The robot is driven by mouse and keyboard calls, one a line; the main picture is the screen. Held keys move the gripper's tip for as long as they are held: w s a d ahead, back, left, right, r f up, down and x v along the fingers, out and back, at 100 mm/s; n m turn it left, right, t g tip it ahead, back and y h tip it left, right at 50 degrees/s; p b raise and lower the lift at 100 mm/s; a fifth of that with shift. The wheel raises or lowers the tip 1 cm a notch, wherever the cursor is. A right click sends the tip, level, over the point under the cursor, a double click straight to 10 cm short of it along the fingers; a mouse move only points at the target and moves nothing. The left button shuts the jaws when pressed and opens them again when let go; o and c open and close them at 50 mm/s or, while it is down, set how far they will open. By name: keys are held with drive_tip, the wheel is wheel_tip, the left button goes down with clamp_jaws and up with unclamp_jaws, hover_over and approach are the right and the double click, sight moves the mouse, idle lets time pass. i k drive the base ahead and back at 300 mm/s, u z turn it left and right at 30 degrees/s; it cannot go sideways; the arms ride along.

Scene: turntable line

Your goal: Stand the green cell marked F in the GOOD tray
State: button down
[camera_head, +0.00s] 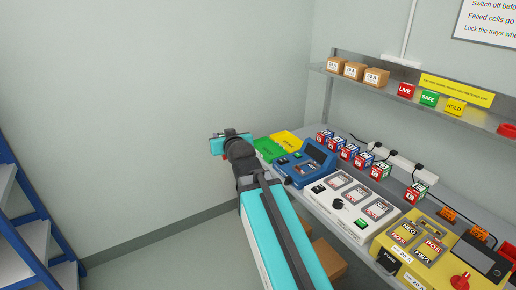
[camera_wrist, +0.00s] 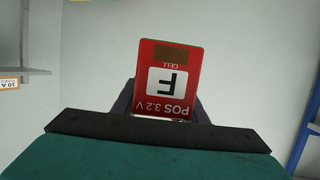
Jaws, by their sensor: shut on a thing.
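My gripper (camera_head: 230,143) is raised at the left end of the bench, beside and apart from the trays. In the wrist view the cell marked F (camera_wrist: 168,60) sits between my fingers (camera_wrist: 163,106). Its red face reads POS 3.2 V upside down in the picture, with a thin green edge showing. My gripper is shut on it. In the head view the cell is mostly hidden by my gripper. A green tray (camera_head: 267,150) lies on the bench just right of my gripper, probably the GOOD tray; its lettering is too small to read.
A yellow tray (camera_head: 288,142) lies behind the green one. A blue device (camera_head: 306,165), a white device (camera_head: 352,207) and a yellow box (camera_head: 440,255) line the bench front. Several cells (camera_head: 347,152) stand behind them. A shelf (camera_head: 385,85) overhangs the back. The left side is open floor.

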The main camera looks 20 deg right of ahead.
sight(268, 150)
drive_tip(key=u, duration=0.05)
drive_tip(key=i, duration=1.2)
drive_tip(key=u, duration=1.4)
